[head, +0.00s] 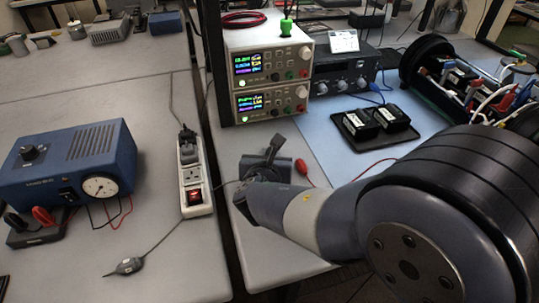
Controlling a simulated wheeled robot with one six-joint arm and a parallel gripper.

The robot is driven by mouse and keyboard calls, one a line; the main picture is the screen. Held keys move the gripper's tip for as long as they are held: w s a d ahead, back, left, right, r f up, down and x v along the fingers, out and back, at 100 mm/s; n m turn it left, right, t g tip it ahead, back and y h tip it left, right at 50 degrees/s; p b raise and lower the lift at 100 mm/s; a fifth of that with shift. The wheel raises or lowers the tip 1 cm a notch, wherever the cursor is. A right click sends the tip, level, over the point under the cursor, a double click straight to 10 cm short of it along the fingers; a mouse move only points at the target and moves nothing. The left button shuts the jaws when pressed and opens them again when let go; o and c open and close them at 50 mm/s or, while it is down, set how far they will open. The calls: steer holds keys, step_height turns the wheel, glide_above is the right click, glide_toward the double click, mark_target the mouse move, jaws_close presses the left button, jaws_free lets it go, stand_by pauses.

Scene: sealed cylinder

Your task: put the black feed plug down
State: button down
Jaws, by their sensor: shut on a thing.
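My gripper (262,165) is low over the bench near its left edge, right of the power strip, seen from behind and above. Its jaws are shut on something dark. I take this to be the black feed plug, but it blends with the dark jaws and I cannot make out its outline. Whether it touches the bench is hidden. A red plug (301,167) with a red wire lies on the bench just right of my gripper.
A white power strip (196,200) stands left of my gripper; a blue instrument (70,160) is further left. Two stacked power supplies (265,70) stand behind. A black tray (352,139) with two black blocks and an opened cylinder (430,65) are to the right.

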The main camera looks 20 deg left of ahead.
steer(key=shift+f+b, duration=0.4)
steer(key=shift+f, duration=0.05)
steer(key=c, duration=1.3)
jaws_free()
steer(key=shift+r, duration=0.1)
steer(key=shift+r+p, duration=0.55)
steer(key=shift+p, duration=0.15)
steer(key=shift+s+r, duration=0.2)
steer(key=shift+r, duration=0.1)
steer(key=p+v, duration=0.1)
steer(key=v, duration=1)
steer(key=shift+s+d, duration=0.1)
steer(key=shift+s, duration=0.2)
